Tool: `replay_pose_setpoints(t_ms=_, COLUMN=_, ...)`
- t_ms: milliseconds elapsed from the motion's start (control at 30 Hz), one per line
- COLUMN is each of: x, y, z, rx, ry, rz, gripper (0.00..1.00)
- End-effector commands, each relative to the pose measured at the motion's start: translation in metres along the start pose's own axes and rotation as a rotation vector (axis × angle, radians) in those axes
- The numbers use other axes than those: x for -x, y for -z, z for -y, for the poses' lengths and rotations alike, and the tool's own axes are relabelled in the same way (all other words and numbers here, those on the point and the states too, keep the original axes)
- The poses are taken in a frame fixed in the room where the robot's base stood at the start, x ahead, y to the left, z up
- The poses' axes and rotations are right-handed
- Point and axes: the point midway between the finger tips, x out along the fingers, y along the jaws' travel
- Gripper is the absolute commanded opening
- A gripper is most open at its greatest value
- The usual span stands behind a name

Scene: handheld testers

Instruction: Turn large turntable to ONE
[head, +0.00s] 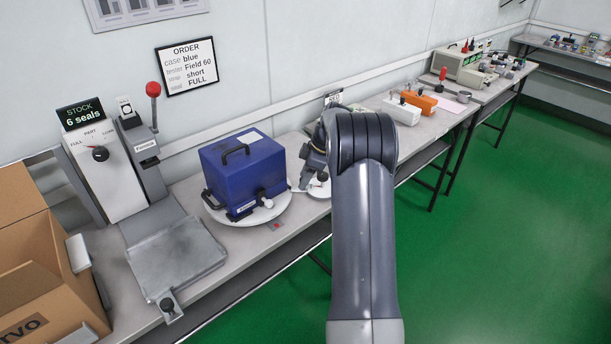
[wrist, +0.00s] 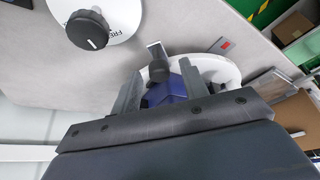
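The large turntable is a white disc (head: 283,213) on the bench under a blue case (head: 243,170). Its edge (wrist: 222,68) and the blue case (wrist: 168,90) also show in the wrist view, partly hidden by my gripper. My gripper (head: 308,182) is just right of the turntable in the head view. In the wrist view my gripper (wrist: 157,88) has its fingers apart, with a dark knob (wrist: 158,71) on a short grey bar showing between the fingertips. I cannot tell whether the fingers touch it. The position label ONE is not readable.
A white dial (wrist: 120,15) with a black knob (wrist: 87,30) lies beside the turntable. A red marker (head: 277,226) is on the bench near its rim. A grey press plate (head: 175,262) and a cardboard box (head: 45,285) stand left. Testers (head: 402,110) stand farther right.

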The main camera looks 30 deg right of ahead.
Motion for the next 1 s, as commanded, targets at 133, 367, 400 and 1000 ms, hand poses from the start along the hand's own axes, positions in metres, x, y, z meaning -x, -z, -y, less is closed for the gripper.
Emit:
replay_pose_setpoints(t_ms=133, x=0.000, y=0.000, z=0.000, rx=0.000, ry=0.000, rz=0.000, gripper=0.42)
replay_pose_setpoints(t_ms=367, x=0.013, y=0.000, z=-0.001, rx=0.000, ry=-0.003, rz=0.000, gripper=0.42)
replay_pose_setpoints(t_ms=400, x=0.019, y=0.000, z=-0.001, rx=0.000, ry=-0.003, rz=0.000, gripper=0.42)
replay_pose_setpoints(t_ms=1000, x=0.107, y=0.000, z=0.000, rx=-0.001, ry=0.001, rz=0.000, gripper=0.42)
